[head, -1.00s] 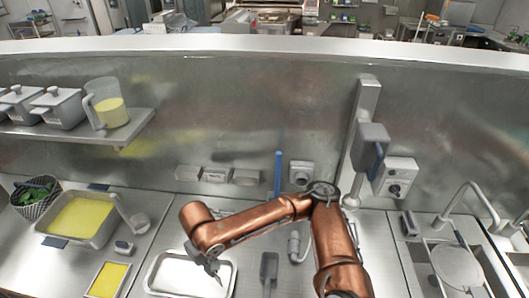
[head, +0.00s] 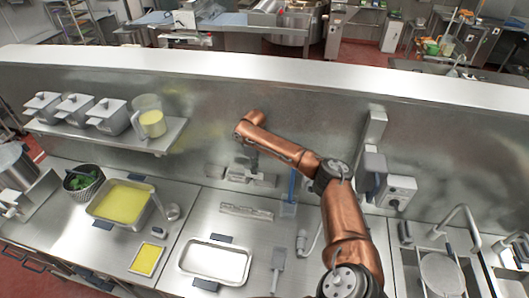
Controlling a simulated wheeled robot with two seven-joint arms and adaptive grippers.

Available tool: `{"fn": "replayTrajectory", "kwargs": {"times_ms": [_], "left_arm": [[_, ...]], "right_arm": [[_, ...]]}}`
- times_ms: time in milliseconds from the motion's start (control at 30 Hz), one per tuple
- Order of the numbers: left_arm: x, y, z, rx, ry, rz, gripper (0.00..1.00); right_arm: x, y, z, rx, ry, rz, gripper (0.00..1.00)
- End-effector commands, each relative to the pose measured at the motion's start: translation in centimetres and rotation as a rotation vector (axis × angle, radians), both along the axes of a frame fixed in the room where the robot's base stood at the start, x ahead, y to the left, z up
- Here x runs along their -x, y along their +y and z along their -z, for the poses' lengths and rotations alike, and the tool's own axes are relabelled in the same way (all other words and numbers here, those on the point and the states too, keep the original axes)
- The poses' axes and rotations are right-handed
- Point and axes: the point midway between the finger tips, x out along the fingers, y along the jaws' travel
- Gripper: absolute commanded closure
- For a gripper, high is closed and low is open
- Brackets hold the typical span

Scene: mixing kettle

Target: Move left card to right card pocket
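My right gripper (head: 253,163) is at the back wall, at the end of my copper arm. It is by a row of small metal wall boxes (head: 214,171), which may be the card pockets. Its fingers are small and dark, and I cannot tell whether they touch a box, are open or hold a card. I cannot make out a card for certain. My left gripper is not in view.
A grey slotted bar (head: 246,212) lies on the counter below the boxes. A blue-handled tool (head: 292,185) stands right of them. A shelf (head: 160,146) with metal pots and a jug is at left. A switch box (head: 398,188) is on the wall at right.

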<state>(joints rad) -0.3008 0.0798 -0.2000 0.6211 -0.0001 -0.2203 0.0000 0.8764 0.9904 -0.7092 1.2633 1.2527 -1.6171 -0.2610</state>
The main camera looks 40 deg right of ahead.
Motion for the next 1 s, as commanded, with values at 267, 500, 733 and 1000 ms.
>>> {"fn": "replayTrajectory", "kwargs": {"times_ms": [267, 500, 733, 1000], "left_arm": [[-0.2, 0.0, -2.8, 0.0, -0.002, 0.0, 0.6], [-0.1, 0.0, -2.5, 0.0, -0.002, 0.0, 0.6], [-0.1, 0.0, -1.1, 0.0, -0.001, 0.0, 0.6], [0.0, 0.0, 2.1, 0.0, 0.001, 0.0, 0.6]], "right_arm": [[0.2, -4.6, -1.4, 0.006, 0.012, -0.08, 1.0], [0.3, -5.0, -0.6, 0.008, 0.014, -0.089, 1.0], [0.3, -5.0, 1.4, 0.008, 0.014, -0.089, 1.0], [0.3, -5.0, 4.3, 0.009, 0.013, -0.09, 1.0]]}}
